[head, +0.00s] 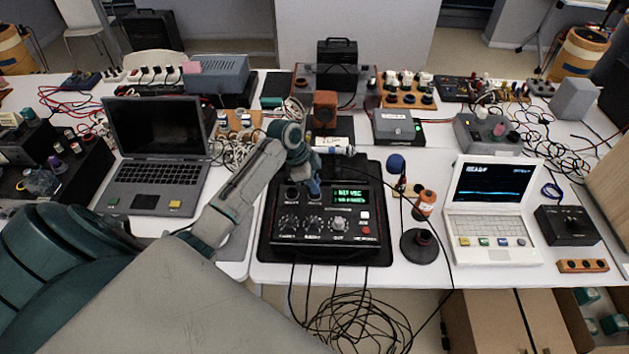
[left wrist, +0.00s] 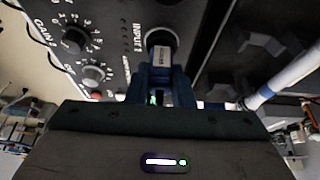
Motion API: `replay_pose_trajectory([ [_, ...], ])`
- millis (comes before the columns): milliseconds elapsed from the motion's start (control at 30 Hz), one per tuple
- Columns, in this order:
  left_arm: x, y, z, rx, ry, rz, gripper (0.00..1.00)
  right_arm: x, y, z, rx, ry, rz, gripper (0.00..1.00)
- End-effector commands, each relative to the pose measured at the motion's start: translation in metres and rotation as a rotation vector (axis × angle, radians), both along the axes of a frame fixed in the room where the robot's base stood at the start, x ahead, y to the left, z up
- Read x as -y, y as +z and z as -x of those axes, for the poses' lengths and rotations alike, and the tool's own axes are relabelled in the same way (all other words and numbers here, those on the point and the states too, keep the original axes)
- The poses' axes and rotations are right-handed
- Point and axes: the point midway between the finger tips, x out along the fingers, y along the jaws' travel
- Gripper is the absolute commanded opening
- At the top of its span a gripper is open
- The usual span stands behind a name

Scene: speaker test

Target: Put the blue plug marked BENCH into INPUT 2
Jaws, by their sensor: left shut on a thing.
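The black mixer box (head: 345,200) with a lit green display stands on the table's front middle. My left gripper (head: 313,186) points down at the right of its two upper sockets. In the left wrist view my left gripper (left wrist: 160,85) is shut on the plug (left wrist: 160,57), whose small label is too small to read. The plug's front end is at a round socket (left wrist: 161,38) with an INPUT label beside it; I cannot tell its number surely. How deep the plug sits is hidden. My right gripper is not in view.
A laptop (head: 155,155) is at left, a white laptop (head: 490,215) at right. A thin black cable loops past the mixer's right side. Boxes and wires crowd the back.

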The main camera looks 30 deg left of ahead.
Motion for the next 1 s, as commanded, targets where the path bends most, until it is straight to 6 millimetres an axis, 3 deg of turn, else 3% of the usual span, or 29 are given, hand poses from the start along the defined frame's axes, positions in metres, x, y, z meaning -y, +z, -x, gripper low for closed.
replay_pose_trajectory([
  [1000, -0.0006, 0.0000, 0.0012, -0.001, 0.001, 0.001, 0.00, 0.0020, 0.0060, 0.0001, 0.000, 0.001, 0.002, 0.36],
])
